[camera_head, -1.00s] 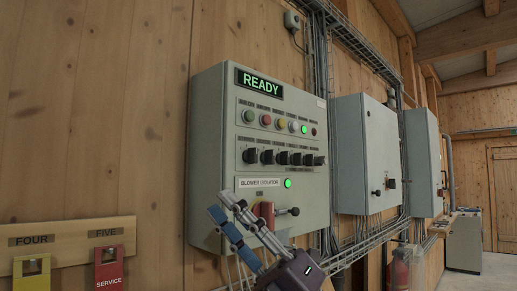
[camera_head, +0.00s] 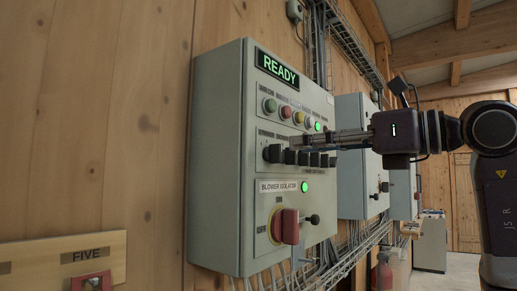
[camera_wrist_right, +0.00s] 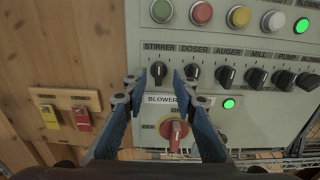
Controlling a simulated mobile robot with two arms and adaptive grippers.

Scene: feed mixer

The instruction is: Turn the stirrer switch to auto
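The stirrer switch (camera_wrist_right: 158,70) is the leftmost black knob in the row of selector knobs on the grey control panel (camera_wrist_right: 146,30). In the head view the stirrer switch (camera_head: 272,153) sits left of my right gripper (camera_head: 296,142). In the wrist view my right gripper (camera_wrist_right: 157,82) is open, with blue fingers either side of the stirrer knob and nothing held. I cannot tell if a finger touches it. The knob looks roughly upright in the wrist view; its exact setting is too small to read. My left gripper is not in view.
The doser knob (camera_wrist_right: 193,72) is close to the right finger. The red blower isolator handle (camera_head: 287,226) sticks out below the knobs. Lit and unlit buttons (camera_head: 285,112) are above, under a READY display (camera_head: 277,68). Red tag FIVE (camera_head: 91,282) hangs at lower left.

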